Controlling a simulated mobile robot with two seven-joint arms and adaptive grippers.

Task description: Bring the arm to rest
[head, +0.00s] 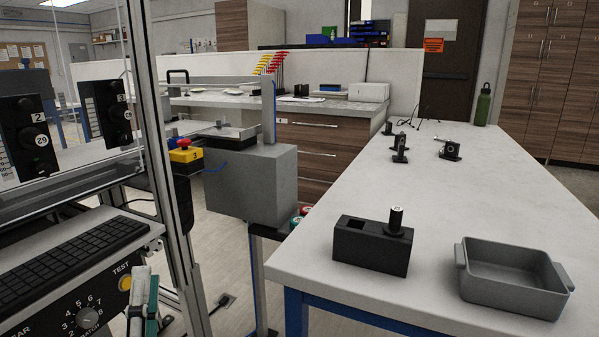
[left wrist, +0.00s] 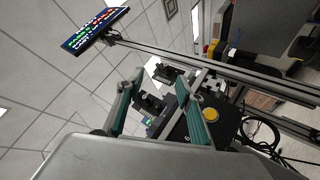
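My left gripper (head: 146,280) shows at the bottom left of the head view, with green and pale grey fingers, in front of the control panel (head: 88,305) with its dial and yellow TEST button. In the left wrist view the two fingers of the left gripper (left wrist: 160,82) stand apart with a gap between them. Nothing is held in that gap; panels and the ceiling show beyond it. My right gripper is in neither view.
A keyboard (head: 70,255) and an aluminium frame post (head: 160,160) are close to the left gripper. On the right, a white table (head: 475,190) carries a black block (head: 370,246), a grey tray (head: 472,285), small black parts and a green bottle (head: 483,105). The table's middle is clear.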

